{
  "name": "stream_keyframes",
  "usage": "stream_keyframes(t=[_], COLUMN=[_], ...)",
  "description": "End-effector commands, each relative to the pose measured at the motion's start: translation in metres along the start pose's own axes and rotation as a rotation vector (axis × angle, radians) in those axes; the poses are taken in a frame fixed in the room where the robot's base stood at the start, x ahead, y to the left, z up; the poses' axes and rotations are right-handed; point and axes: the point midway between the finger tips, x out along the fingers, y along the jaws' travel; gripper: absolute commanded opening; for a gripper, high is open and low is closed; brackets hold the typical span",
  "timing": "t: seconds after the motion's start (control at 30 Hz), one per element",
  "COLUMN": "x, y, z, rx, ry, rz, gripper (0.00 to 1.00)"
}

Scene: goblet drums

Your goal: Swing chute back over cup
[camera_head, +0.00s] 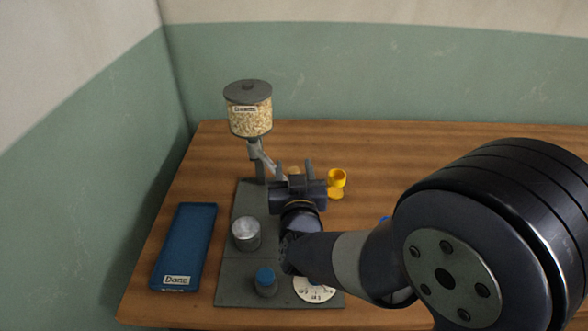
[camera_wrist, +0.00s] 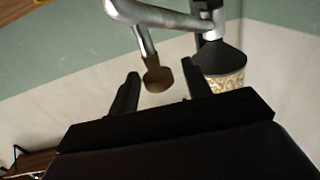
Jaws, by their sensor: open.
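The grey metal chute (camera_head: 262,158) hangs under a hopper of pale grain (camera_head: 250,118) and slopes down to the right, toward my gripper. My gripper (camera_head: 295,172) is open beside the chute's lower end. In the wrist view, a brown knob (camera_wrist: 158,78) on a bent metal rod (camera_wrist: 165,17) shows between the two spread fingers of my gripper (camera_wrist: 162,88); I cannot tell whether either touches it. A silver metal cup (camera_head: 246,236) stands on the grey base plate (camera_head: 238,210), nearer than the chute. The chute's outlet is hidden behind my gripper.
A yellow cup (camera_head: 337,178) stands right of my gripper. A blue tray (camera_head: 183,240) labelled "Done" lies at the left. A blue-topped knob or jar (camera_head: 265,283) and a white dial (camera_head: 316,290) are at the front. The table's back right is clear.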

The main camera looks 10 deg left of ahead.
Motion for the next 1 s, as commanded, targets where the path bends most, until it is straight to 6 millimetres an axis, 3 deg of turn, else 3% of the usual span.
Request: stream_keyframes(t=[0.6,1.0], x=[-0.0004,0.0026], y=[-0.0001,-0.0055], z=[-0.0002,-0.0002], rx=[0.000,0.000], ry=[0.000,0.000], rz=[0.000,0.004], gripper=[0.00,0.00])
